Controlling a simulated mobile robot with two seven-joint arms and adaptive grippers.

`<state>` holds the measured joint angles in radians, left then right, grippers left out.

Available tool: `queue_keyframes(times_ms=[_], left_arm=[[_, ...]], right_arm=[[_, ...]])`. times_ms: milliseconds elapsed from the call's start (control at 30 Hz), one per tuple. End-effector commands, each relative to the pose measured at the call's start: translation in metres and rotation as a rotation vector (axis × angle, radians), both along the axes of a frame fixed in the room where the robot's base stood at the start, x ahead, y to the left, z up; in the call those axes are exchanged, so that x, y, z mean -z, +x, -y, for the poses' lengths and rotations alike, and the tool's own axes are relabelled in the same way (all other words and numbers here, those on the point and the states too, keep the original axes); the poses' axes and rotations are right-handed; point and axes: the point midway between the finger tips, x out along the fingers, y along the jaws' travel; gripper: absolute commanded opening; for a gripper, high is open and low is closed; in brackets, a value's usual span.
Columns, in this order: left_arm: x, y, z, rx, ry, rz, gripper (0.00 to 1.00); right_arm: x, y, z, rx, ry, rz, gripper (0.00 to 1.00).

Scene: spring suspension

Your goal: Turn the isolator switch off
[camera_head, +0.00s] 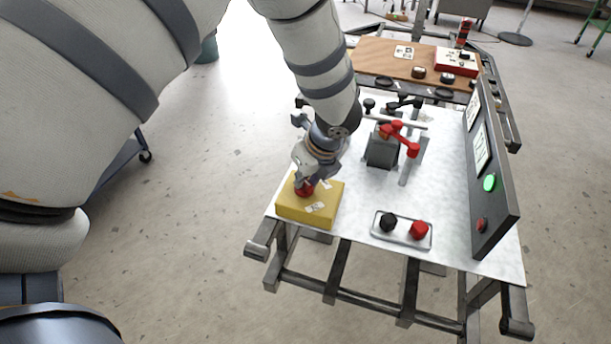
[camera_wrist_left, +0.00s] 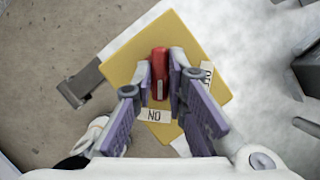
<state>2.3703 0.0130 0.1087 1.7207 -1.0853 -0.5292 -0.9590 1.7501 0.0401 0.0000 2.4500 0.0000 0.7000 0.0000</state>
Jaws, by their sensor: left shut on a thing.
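The isolator switch is a yellow box (camera_head: 318,212) on the front left of the white-topped table, with a red handle (camera_head: 304,190) on its top. My left gripper (camera_head: 304,178) comes down from above and is shut on the red handle. In the left wrist view, the red handle (camera_wrist_left: 160,70) sits between the fingers of my left gripper (camera_wrist_left: 161,80), on the yellow box (camera_wrist_left: 135,52). A white mark on the handle faces the ON label (camera_wrist_left: 154,115). The OFF label (camera_wrist_left: 207,73) is to the right, partly hidden by a finger. My right gripper is not in view.
A small plate (camera_head: 402,239) with a black and a red knob lies to the right of the box. A grey block with a red lever (camera_head: 398,138) stands behind. An upright dark panel (camera_head: 487,222) with a green light borders the right side.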

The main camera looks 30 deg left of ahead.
Motion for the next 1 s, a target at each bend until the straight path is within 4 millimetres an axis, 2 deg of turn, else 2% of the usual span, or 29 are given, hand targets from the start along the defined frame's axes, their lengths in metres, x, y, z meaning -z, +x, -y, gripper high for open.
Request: queue_keyframes(times_ms=[1000], left_arm=[[0.004, 0.005, 0.0, -0.951, -0.001, -0.004, 0.0]], right_arm=[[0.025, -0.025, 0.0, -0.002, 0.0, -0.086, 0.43]])
